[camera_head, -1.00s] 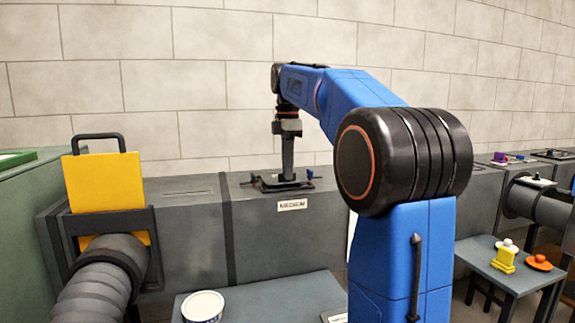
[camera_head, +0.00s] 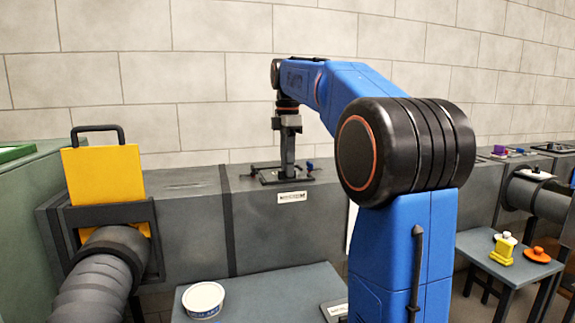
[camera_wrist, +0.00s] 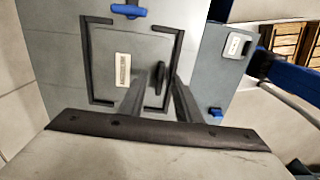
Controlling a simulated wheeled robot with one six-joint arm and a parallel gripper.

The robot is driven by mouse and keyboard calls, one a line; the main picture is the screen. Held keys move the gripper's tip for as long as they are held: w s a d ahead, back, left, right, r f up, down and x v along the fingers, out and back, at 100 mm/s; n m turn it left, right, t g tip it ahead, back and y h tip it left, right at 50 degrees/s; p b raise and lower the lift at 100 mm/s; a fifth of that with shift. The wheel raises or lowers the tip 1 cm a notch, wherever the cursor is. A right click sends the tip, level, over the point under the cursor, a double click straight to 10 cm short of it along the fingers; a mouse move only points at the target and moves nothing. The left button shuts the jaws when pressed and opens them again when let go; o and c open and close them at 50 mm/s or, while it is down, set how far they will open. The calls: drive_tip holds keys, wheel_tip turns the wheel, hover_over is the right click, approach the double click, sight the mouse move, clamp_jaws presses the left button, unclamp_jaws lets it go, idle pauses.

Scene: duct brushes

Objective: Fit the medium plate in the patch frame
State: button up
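The black patch frame (camera_head: 268,181) lies on top of the grey duct, behind a white label. In the wrist view its rails (camera_wrist: 86,62) border a flat grey panel, which looks like the medium plate (camera_wrist: 108,88), with a pale label and a dark upright handle (camera_wrist: 160,76). The panel appears to lie inside the rails; its exact seating cannot be told. My gripper (camera_head: 287,176) points straight down over the frame. In the wrist view my gripper (camera_wrist: 160,88) has its two fingers apart, one on each side of the handle, with gaps visible.
Blue-handled clamps (camera_wrist: 130,11) sit outside the frame; one (camera_wrist: 216,113) is at its right. A yellow plate (camera_head: 104,175) stands in a slot at left. A white tub (camera_head: 203,299) is on the front table. A side table (camera_head: 505,265) holds yellow and orange pieces.

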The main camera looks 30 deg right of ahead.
wheel_tip(320, 180, up, 12)
idle(0.9)
